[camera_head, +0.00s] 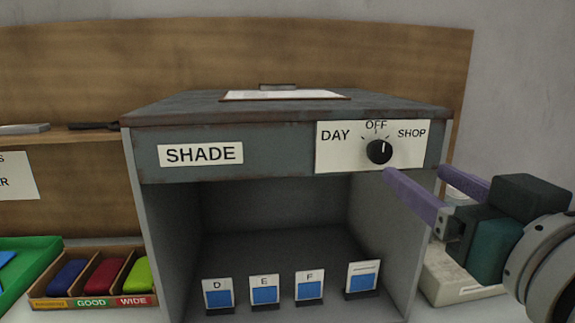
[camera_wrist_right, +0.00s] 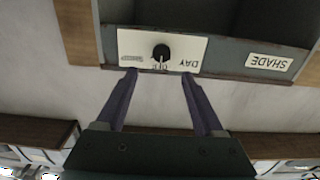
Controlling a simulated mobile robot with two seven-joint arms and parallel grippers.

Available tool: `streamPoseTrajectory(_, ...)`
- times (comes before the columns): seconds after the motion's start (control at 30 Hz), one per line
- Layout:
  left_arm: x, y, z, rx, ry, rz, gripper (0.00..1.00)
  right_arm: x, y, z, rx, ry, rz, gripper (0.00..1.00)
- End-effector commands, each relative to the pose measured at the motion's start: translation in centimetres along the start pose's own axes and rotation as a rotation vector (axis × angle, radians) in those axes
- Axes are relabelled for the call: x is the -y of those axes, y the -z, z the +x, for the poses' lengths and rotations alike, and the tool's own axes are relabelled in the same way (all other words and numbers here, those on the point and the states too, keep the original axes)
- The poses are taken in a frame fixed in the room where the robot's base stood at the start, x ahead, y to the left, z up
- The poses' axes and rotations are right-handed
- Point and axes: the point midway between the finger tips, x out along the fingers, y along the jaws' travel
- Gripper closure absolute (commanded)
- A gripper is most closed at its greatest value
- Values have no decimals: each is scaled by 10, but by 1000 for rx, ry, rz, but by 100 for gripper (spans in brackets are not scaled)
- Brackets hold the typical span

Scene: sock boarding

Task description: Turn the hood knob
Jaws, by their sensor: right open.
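The black round hood knob (camera_head: 379,151) sits on a white plate (camera_head: 335,158) marked DAY, OFF and SHOP, on the front of the grey hood (camera_head: 270,150). Its white mark points roughly up, near OFF. My right gripper (camera_head: 414,172) is open and empty, just below and right of the knob, apart from it. In the right wrist view, which is upside down, the knob (camera_wrist_right: 161,53) lies beyond and between the two purple fingers (camera_wrist_right: 158,74). My left gripper is not in view.
Under the hood stand several cards with blue swatches (camera_head: 264,290). A wooden box (camera_head: 100,302) with blue, red and green items is at lower left, beside a green tray (camera_head: 35,262). A pale device (camera_head: 460,280) stands right of the hood, partly behind my arm.

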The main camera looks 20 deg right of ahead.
Motion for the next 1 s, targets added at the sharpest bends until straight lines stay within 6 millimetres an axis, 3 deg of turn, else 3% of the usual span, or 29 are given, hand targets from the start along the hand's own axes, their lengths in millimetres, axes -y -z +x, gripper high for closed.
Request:
streamPoseTrajectory(0.6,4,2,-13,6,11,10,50,0,2,90,-1,1,0,30)
streamPoseTrajectory(1.0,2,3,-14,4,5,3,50,0,2,98,-1,1,-1,30)
